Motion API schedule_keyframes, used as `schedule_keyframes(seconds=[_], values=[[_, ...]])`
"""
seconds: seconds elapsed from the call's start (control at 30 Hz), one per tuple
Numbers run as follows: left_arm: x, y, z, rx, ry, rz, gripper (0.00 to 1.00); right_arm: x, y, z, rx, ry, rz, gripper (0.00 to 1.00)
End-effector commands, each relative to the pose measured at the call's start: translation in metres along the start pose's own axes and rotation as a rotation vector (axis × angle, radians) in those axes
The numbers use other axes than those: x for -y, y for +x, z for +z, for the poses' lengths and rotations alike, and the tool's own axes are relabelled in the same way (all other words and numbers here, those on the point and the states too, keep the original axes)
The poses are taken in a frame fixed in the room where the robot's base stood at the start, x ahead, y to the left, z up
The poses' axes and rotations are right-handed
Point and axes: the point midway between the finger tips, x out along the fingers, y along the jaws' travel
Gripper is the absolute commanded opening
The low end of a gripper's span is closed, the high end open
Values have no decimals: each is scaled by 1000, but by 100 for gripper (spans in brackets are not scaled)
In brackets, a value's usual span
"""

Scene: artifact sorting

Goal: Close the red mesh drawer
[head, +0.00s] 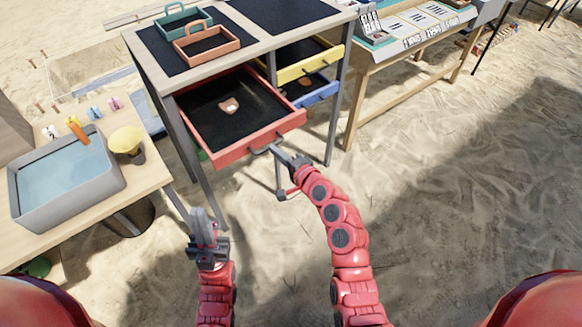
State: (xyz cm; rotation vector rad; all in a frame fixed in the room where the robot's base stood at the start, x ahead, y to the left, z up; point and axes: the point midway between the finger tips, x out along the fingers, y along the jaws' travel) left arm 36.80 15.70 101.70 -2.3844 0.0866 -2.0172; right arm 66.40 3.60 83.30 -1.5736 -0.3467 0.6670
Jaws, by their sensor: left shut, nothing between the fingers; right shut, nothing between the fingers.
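The red mesh drawer (225,150) is pulled out from the front of the table unit. It has a black mesh bottom, and a small brownish-pink piece (229,105) lies in it. My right gripper (283,153) is shut at the drawer's front, beside the dark handle; I cannot tell whether it touches. My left gripper (203,222) is shut and empty, below and to the left of the drawer, apart from it.
A yellow drawer (312,67) and a blue drawer (317,95) sit to the right. Two trays, green (182,22) and orange (207,43), stand on top. A grey water basin (65,205) stands on the left table, with a yellow object (126,139) beside it. Open sand lies to the right.

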Motion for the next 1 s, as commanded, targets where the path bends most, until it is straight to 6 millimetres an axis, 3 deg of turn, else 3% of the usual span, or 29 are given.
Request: schedule_keyframes(seconds=[0.3, 0.5, 0.8, 1.0], values=[[-1, -23, 4, 0, 0, 0, 0, 16, 90, -1, 4, 0, -1, 0], [-2, -45, 8, 0, 0, 0, 0, 24, 134, -2, 2, -2, -1, 0], [-4, -78, 13, 0, 0, 0, 0, 34, 179, -4, -1, -3, -1, 0], [-5, -93, 16, 0, 0, 0, 0, 39, 197, -4, -1, -1, 0, 0]])
